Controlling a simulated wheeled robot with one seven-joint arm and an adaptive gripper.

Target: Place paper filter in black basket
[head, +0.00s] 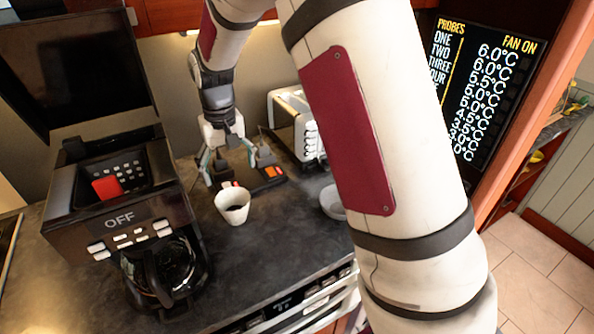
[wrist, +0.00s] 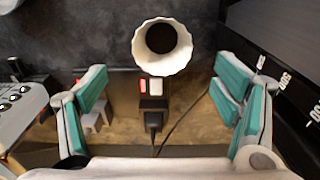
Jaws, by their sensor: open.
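The paper filter (head: 232,208) is a white, cup-shaped piece standing upright on the dark counter, right of the coffee maker. In the wrist view its fluted rim and dark round inside (wrist: 162,42) show at top centre, forward of my fingertips. My gripper (head: 230,162) is open and empty, pointing down behind the filter in the head view. Its teal-padded fingers (wrist: 163,92) are wide apart in the wrist view, with the filter not between them. The black coffee maker (head: 125,205) has an open, dark basket-like compartment (head: 85,190) on top, with a red piece in it.
A glass carafe (head: 170,270) sits in the coffee maker under its raised lid (head: 75,70). A toaster (head: 290,125), a small orange-and-black device (head: 272,172) and a pale bowl (head: 332,200) stand to the right. A plug and cable (wrist: 153,120) lie below my gripper. The front counter is clear.

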